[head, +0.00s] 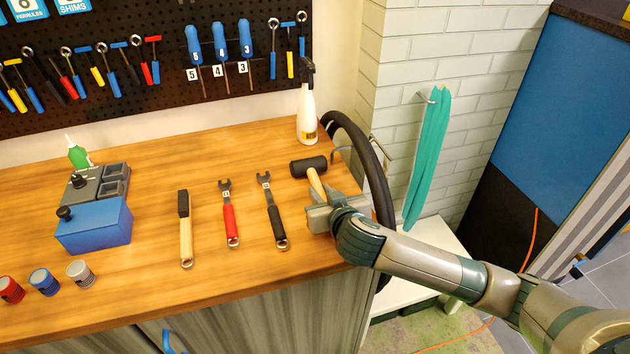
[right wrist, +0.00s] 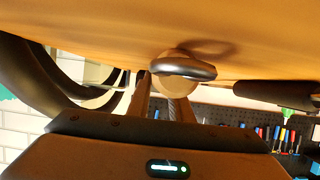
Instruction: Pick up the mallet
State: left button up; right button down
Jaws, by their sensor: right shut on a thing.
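The mallet has a black head (head: 308,166) and a light wooden handle (head: 316,184). It is at the right end of the wooden bench, beside the spray bottle. My right gripper (head: 326,208) reaches in from the right and is shut on the mallet's handle, below the head. The gripper covers the lower part of the handle in the head view. In the right wrist view, the round handle end with a metal ring (right wrist: 184,70) shows in front of my fingers (right wrist: 165,100), close to the bench top. My left gripper is not in view.
A black-handled wrench (head: 271,210), a red-handled wrench (head: 229,215) and a wooden-handled brush (head: 185,230) lie left of the mallet. A white spray bottle (head: 307,115) stands behind it. A black tyre (head: 375,170) is just right of the bench edge. A blue box (head: 95,225) stands at left.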

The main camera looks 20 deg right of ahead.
aim_at(321, 192)
jog(key=shift+r, duration=0.2)
